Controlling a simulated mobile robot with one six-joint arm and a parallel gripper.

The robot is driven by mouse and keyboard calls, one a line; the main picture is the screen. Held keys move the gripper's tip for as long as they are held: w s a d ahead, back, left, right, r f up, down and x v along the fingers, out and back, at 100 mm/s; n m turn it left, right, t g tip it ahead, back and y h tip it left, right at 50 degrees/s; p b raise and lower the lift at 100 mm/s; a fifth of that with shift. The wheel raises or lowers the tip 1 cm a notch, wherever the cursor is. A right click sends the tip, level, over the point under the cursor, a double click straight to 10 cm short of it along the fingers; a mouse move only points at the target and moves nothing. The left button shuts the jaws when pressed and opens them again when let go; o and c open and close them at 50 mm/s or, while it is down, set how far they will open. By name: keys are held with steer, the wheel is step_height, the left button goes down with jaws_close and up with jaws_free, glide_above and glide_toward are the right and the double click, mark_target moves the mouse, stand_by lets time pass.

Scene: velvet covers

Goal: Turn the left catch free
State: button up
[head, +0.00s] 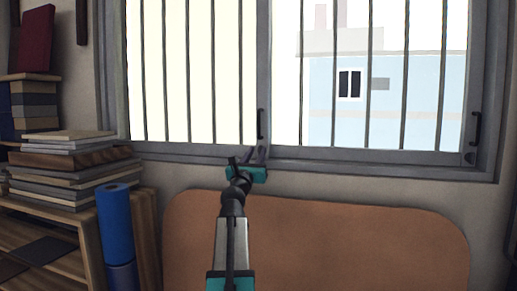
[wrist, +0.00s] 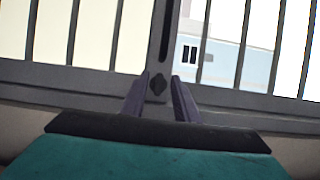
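The left catch (wrist: 157,86) is a small dark knob low on the grey middle upright of the barred window, below a dark pull handle (wrist: 165,38). In the wrist view it appears between the two fingers of my gripper (wrist: 160,83), which stand apart with a gap on each side of it. I cannot tell whether the tips reach around it or stop short. In the head view my gripper (head: 257,153) is at the foot of the middle upright and hides most of the catch. The right catch (head: 469,157) sits at the window's lower right corner.
Vertical bars (head: 189,75) cross the window behind the frame. A brown rounded panel (head: 330,245) stands below the sill. At left are stacked books (head: 75,170), a wooden shelf (head: 45,235) and a blue roll (head: 115,225). The wall right of my gripper is clear.

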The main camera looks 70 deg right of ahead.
mark_target(260, 147)
steer(key=shift+p+x, duration=0.35)
steer(key=shift+x, duration=1.25)
jaws_close()
steer(key=shift+a+f, duration=0.1)
steer(key=shift+f, duration=0.05)
